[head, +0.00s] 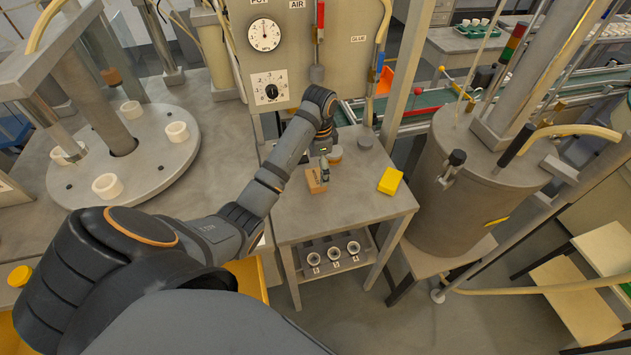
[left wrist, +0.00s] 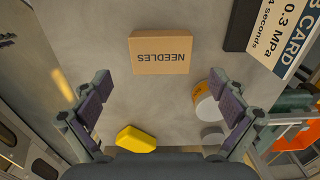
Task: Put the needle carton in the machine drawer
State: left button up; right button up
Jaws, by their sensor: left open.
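The needle carton (head: 314,182) is a small brown box on the small grey table (head: 345,213). In the left wrist view the carton (left wrist: 160,60) shows the word NEEDLES, upside down. My left gripper (head: 324,167) is over the table beside the carton in the head view. In the left wrist view the left gripper (left wrist: 165,108) is open and empty, its fingers wide apart, with the carton ahead of and between them. I cannot make out a machine drawer in either view. My right gripper is not in view.
A yellow block (head: 390,181) lies on the table's right side. A card (left wrist: 285,38) lies near the carton. A shelf below holds several round cups (head: 333,253).

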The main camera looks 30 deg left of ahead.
aim_at(319, 176)
pick_arm(q)
notch_tip(319, 176, down, 3)
jog(key=shift+w+f+b, duration=0.1)
jog(key=shift+f+b, duration=0.1)
jog(key=shift+b, duration=0.55)
jog(key=shift+r, duration=0.1)
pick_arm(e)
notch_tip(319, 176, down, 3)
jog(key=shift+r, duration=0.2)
pick_arm(q)
jog(key=shift+c, duration=0.4)
jog(key=shift+r, duration=0.1)
jog(key=c, duration=1.2)
